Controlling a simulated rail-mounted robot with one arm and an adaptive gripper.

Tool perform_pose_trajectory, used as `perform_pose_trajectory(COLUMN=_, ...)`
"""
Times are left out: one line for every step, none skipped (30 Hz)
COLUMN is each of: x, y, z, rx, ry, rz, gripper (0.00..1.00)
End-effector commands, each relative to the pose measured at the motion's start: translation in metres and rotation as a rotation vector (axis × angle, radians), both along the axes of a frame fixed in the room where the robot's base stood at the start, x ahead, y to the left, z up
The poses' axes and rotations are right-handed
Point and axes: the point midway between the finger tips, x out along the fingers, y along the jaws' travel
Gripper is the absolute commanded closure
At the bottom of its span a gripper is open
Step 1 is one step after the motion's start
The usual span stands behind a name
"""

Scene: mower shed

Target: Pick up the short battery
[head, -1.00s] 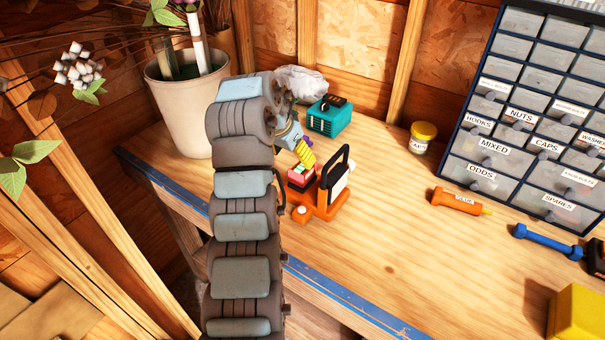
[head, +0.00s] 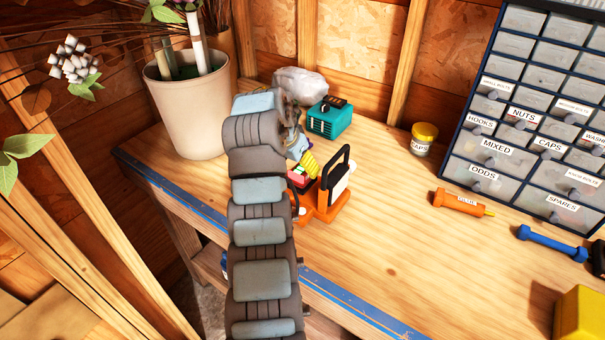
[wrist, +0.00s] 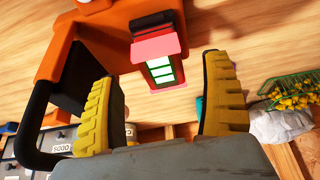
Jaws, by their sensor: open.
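A pink-red block with a green and white striped face (wrist: 160,68), which looks like the short battery, shows between my fingers in the wrist view. In the head view its pink part (head: 298,174) is partly hidden by my arm. It sits by an orange device with a black loop handle (head: 333,188), also in the wrist view (wrist: 105,32). I cannot tell whether it is seated in the device. My gripper (wrist: 157,70) is open, with one yellow finger on each side of the block and a gap to both. In the head view a yellow finger (head: 309,164) shows just above it.
A teal box (head: 330,117) and a crumpled pale bag (head: 300,84) stand behind. A lidded jar (head: 423,140), an orange tube (head: 459,201) and a drawer cabinet (head: 540,110) are to the right. A plant pot (head: 188,110) is left. The bench middle is clear.

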Motion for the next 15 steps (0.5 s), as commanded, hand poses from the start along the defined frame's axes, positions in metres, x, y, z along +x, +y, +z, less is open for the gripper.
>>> perform_pose_trajectory(x=0.002, y=-0.002, z=-0.002, rx=0.000, ry=0.000, rz=-0.001, gripper=0.20)
perform_pose_trajectory(x=0.004, y=-0.003, z=-0.004, rx=0.000, ry=0.000, rz=-0.001, gripper=0.20)
perform_pose_trajectory(x=0.005, y=-0.004, z=-0.007, rx=0.000, ry=0.001, rz=-0.001, gripper=0.20)
perform_pose_trajectory(x=0.007, y=-0.005, z=-0.009, rx=0.001, ry=0.002, rz=-0.001, gripper=0.20)
perform_pose_trajectory(x=0.008, y=-0.006, z=-0.012, rx=0.000, ry=0.003, rz=-0.002, gripper=0.20)
perform_pose_trajectory(x=0.010, y=-0.007, z=-0.015, rx=0.001, ry=0.004, rz=-0.001, gripper=0.20)
perform_pose_trajectory(x=0.012, y=-0.008, z=-0.018, rx=0.001, ry=0.003, rz=0.000, gripper=0.20)
perform_pose_trajectory(x=0.014, y=-0.009, z=-0.021, rx=0.001, ry=0.003, rz=0.000, gripper=0.20)
perform_pose_trajectory(x=0.015, y=-0.010, z=-0.027, rx=0.001, ry=0.003, rz=0.000, gripper=0.20)
perform_pose_trajectory(x=0.016, y=-0.011, z=-0.030, rx=0.000, ry=0.004, rz=-0.001, gripper=0.20)
perform_pose_trajectory(x=0.017, y=-0.012, z=-0.033, rx=0.001, ry=0.003, rz=0.000, gripper=0.20)
perform_pose_trajectory(x=0.018, y=-0.012, z=-0.035, rx=0.000, ry=0.002, rz=0.000, gripper=0.20)
perform_pose_trajectory(x=0.019, y=-0.012, z=-0.037, rx=0.001, ry=0.001, rz=0.000, gripper=0.20)
perform_pose_trajectory(x=0.019, y=-0.013, z=-0.038, rx=0.000, ry=0.000, rz=0.000, gripper=0.20)
perform_pose_trajectory(x=0.019, y=-0.013, z=-0.038, rx=0.001, ry=-0.001, rz=-0.001, gripper=0.20)
